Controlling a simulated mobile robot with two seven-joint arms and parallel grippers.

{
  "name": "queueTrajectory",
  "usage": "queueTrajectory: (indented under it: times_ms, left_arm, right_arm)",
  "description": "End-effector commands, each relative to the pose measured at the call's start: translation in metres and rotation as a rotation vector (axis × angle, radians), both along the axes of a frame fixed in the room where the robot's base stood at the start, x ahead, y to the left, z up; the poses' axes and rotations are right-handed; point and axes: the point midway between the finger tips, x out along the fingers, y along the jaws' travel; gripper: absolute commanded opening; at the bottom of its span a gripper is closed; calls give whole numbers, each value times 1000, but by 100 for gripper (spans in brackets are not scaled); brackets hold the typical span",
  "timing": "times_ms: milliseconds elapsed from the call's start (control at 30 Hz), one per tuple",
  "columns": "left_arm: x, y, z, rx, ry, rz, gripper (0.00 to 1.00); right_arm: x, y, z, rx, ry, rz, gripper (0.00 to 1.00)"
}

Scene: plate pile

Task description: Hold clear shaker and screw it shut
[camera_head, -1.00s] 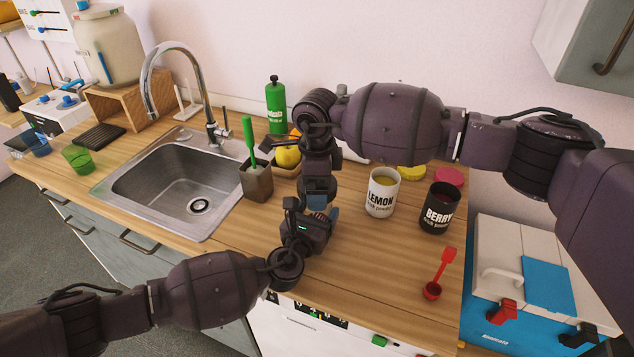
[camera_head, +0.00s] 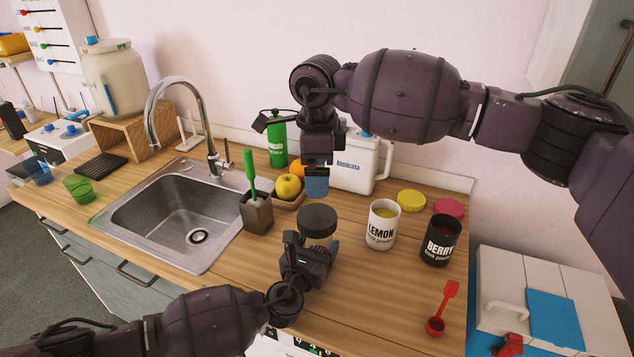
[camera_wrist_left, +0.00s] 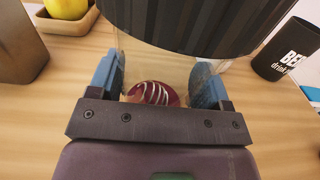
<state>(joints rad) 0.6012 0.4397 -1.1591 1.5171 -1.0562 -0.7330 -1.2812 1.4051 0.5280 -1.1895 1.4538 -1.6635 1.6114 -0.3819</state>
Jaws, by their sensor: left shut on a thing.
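The clear shaker (camera_wrist_left: 184,72) stands between the blue fingers of my left gripper (camera_wrist_left: 160,88), which is shut on it; something dark red with white wire loops shows inside. Its dark ribbed lid (camera_head: 317,220) sits on top, and the lid also fills the top of the left wrist view (camera_wrist_left: 195,22). How tight the lid is cannot be told. In the head view my left gripper (camera_head: 313,250) hides most of the shaker body. My right gripper (camera_head: 317,192) is above and apart from the lid, fingers pointing down; its opening is unclear.
The lemon tub (camera_head: 382,228) and berry tub (camera_head: 440,240) stand open to the right, with a yellow lid (camera_head: 411,201) and pink lid behind. A red scoop (camera_head: 441,312) lies in front. A brush holder (camera_head: 256,212), fruit tray and sink (camera_head: 170,252) are left.

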Motion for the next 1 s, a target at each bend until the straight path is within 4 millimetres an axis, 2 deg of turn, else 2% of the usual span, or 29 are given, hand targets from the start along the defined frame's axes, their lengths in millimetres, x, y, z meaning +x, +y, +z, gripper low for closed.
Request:
queueTrajectory:
  times_ms: [333,367,500,800,1000]
  left_arm:
    - [0,0,0,0,-1,0,6]
    - [0,0,0,0,-1,0,76]
    - [0,0,0,0,-1,0,98]
    - [-2,1,0,0,0,0,100]
    - [-22,10,-1,-1,3,0,100]
  right_arm:
    - [0,0,3,1,0,0,100]
    - [0,0,3,1,0,0,100]
    - [0,0,3,1,0,0,100]
    - [0,0,3,1,0,0,100]
    - [0,0,4,1,0,0,100]
